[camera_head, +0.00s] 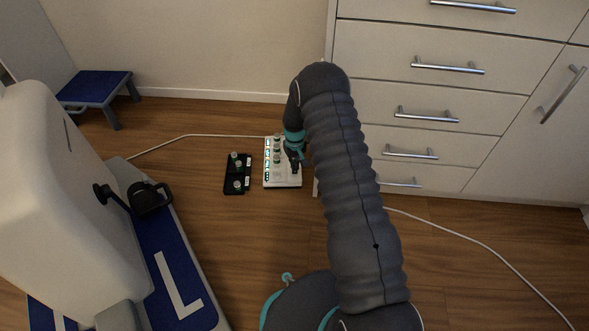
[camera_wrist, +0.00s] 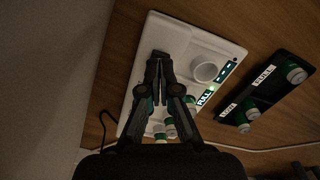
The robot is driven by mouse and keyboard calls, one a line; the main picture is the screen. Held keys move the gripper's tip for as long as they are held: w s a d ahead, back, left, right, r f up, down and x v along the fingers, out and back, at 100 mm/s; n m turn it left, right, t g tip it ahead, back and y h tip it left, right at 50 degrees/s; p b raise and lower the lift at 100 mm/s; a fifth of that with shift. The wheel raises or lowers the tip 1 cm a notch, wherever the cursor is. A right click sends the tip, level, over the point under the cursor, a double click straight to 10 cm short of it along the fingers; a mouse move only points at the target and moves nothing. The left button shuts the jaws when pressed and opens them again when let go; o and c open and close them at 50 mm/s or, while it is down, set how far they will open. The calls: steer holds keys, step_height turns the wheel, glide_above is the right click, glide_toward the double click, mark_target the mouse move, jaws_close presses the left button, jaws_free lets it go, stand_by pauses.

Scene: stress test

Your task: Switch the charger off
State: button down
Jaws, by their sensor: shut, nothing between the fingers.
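The white charger (camera_wrist: 220,47) lies flat on the wooden floor, with a row of lit labels, one reading FULL (camera_wrist: 205,98). It also shows in the head view (camera_head: 271,183). Green-and-white batteries (camera_wrist: 169,128) stand in it, and one round white well (camera_wrist: 206,72) looks empty. My gripper (camera_wrist: 161,60) is shut and empty, its fingertips over the charger's surface. In the head view my gripper (camera_head: 296,167) is over the charger's right side. I cannot tell whether the tips touch it. No switch is clearly visible; the fingers cover part of the charger.
A black tray (camera_head: 231,184) with batteries and labels lies just left of the charger; it shows in the wrist view too (camera_wrist: 265,93). White drawers (camera_head: 430,95) stand at right. A white cable (camera_head: 470,238) crosses the floor. A blue stool (camera_head: 97,86) stands far left.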

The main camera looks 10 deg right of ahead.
steer(key=shift+f+b, duration=0.35)
steer(key=shift+f, duration=0.75)
stand_by(0.6)
steer(key=shift+r, duration=0.1)
steer(key=shift+r+p, duration=1.5)
steer(key=shift+r, duration=1.95)
